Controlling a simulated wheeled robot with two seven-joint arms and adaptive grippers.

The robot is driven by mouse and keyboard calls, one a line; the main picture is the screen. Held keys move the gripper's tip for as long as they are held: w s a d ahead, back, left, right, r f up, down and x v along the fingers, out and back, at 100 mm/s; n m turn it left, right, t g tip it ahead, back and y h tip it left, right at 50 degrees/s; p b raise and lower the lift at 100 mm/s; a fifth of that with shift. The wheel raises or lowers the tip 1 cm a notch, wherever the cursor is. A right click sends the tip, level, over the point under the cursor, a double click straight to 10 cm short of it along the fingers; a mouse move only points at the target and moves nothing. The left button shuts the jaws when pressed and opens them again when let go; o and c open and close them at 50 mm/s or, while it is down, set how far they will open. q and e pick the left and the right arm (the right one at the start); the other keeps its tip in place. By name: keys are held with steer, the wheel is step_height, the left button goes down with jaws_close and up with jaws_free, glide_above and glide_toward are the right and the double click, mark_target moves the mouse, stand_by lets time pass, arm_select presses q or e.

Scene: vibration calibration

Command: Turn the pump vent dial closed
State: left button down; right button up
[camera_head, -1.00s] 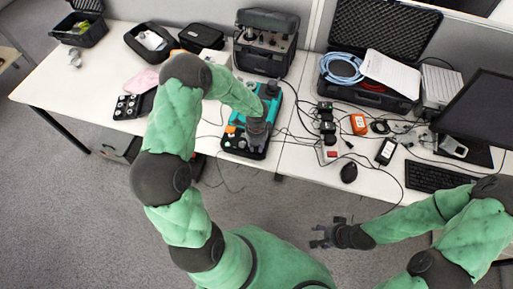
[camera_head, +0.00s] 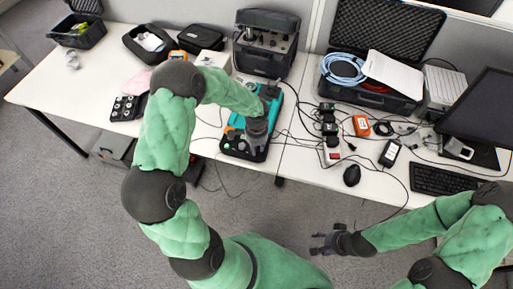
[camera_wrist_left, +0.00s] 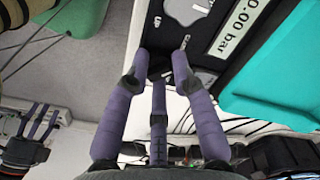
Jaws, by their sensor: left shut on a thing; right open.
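The teal and black pump unit (camera_head: 233,147) stands at the front edge of the white table in the head view. In the left wrist view its black panel shows a display label (camera_wrist_left: 238,27) reading 0.00 bar. My left gripper (camera_head: 257,128) is down on the unit. In the left wrist view its fingers (camera_wrist_left: 160,68) close around a small dark part on the panel, which looks like the vent dial. The fingers hide most of the dial, and its angle cannot be read. My right gripper (camera_head: 325,243) is open and empty, over the floor in front of the table.
A black case (camera_head: 266,45) stands behind the pump unit. Loose cables, an orange device (camera_head: 361,125), a mouse (camera_head: 351,175) and a keyboard (camera_head: 440,180) lie to the right. A black tray with knobs (camera_head: 128,107) lies to the left.

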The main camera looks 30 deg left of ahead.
mark_target(257, 148)
stand_by(0.3)
arm_select(q)
steer(key=c, duration=1)
jaws_free()
steer(key=shift+c, duration=0.2)
step_height(257, 148, up, 12)
steer(key=s+d+f+n+h, duration=0.2)
steer(key=s+d+f, duration=0.1)
steer(key=d+f, duration=0.6)
steer(key=s+d+f+n+h, duration=0.2)
steer(key=s+d+f+n, duration=0.4)
steer(key=s+f, duration=0.8)
steer(key=d, duration=0.3)
steer(key=shift+f+n, duration=0.2)
steer(key=shift+n, duration=0.1)
